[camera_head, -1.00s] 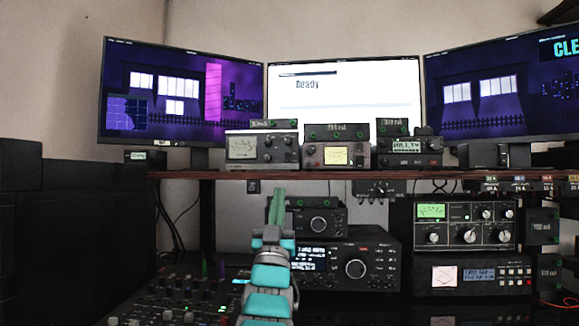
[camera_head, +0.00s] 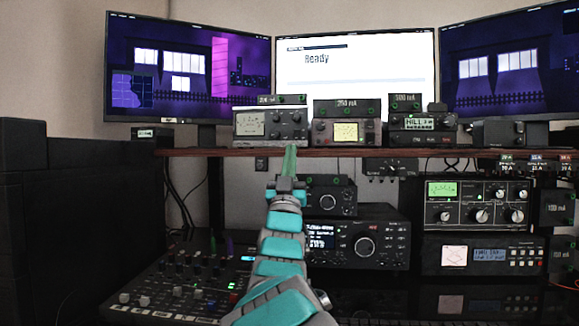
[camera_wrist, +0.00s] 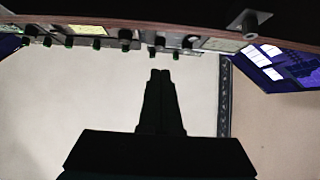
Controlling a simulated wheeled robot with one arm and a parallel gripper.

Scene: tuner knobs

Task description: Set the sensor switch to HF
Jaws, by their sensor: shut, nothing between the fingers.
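My gripper (camera_head: 291,152) is shut and empty, its green fingers pointing up in front of the shelf edge, below the right side of the left meter box (camera_head: 249,124). That box has a pale dial and small knobs on its right. Beside it stand a meter with a yellow dial (camera_head: 346,132) and a box with a small lit display (camera_head: 418,123). No HF label or sensor switch is readable, so I cannot tell which box carries it. In the wrist view the shut fingers (camera_wrist: 160,76) point toward a row of dark knobs (camera_wrist: 160,42) on an upside-down shelf front, apart from them.
The brown shelf (camera_head: 230,152) runs above a radio (camera_head: 356,240), a tuner with a green display (camera_head: 476,212) and a mixer (camera_head: 180,275). Three monitors (camera_head: 356,75) stand behind. Open wall shows left of the radios.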

